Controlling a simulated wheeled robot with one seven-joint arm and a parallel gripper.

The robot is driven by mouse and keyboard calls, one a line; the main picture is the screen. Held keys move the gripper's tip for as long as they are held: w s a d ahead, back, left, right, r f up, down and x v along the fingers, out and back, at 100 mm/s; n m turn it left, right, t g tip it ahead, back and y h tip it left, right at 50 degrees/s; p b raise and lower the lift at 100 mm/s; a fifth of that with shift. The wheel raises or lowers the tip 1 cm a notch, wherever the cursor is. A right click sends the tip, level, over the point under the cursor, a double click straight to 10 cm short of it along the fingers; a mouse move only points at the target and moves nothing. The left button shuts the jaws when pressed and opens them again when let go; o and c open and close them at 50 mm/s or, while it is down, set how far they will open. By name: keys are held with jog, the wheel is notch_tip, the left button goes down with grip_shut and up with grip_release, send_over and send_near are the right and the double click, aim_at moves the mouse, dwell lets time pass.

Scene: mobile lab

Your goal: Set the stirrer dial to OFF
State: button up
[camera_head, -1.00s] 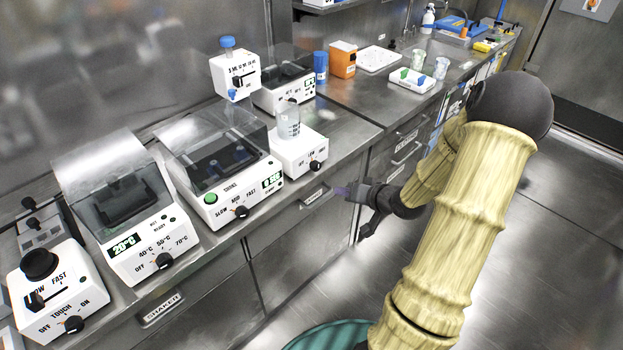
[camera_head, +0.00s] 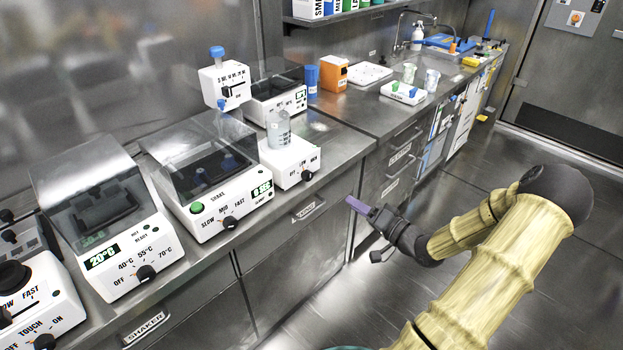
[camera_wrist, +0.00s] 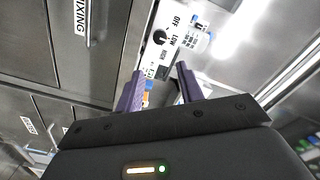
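The stirrer (camera_head: 290,160) is a white box on the bench in the head view, with a clear beaker (camera_head: 279,130) on top. Its black dial (camera_head: 306,175) is on the front face under OFF, LOW and HIGH labels. In the wrist view the dial (camera_wrist: 160,37) shows beyond the fingertips; I cannot tell surely which label it points to. My gripper (camera_head: 352,204) is in front of the bench, to the right of and below the dial, apart from it. In the wrist view its two purple fingers (camera_wrist: 159,75) are spread with nothing held between them.
To the left stand the shaker (camera_head: 210,185), a heater box (camera_head: 105,230) and a touch mixer (camera_head: 35,300). Behind the stirrer are a white dosing head (camera_head: 225,85) and another lidded device (camera_head: 275,95). A drawer front (camera_head: 300,235) lies below the bench edge. The floor right is clear.

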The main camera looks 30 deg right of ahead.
aim_at(311, 178)
jog(key=b+x, duration=0.1)
jog(key=x, duration=1.5)
jog(key=shift+w+a+f, duration=0.1)
jog(key=shift+w, duration=0.3)
jog(key=c, duration=0.7)
jog(key=shift+n, duration=0.5)
jog(key=n+b, duration=0.2)
jog(key=n, duration=0.4)
jog(key=shift+f, duration=0.15)
jog(key=n+b, duration=0.3)
jog(key=n, duration=0.2)
jog(key=shift+s+b, duration=0.1)
jog(key=shift+b, duration=0.25)
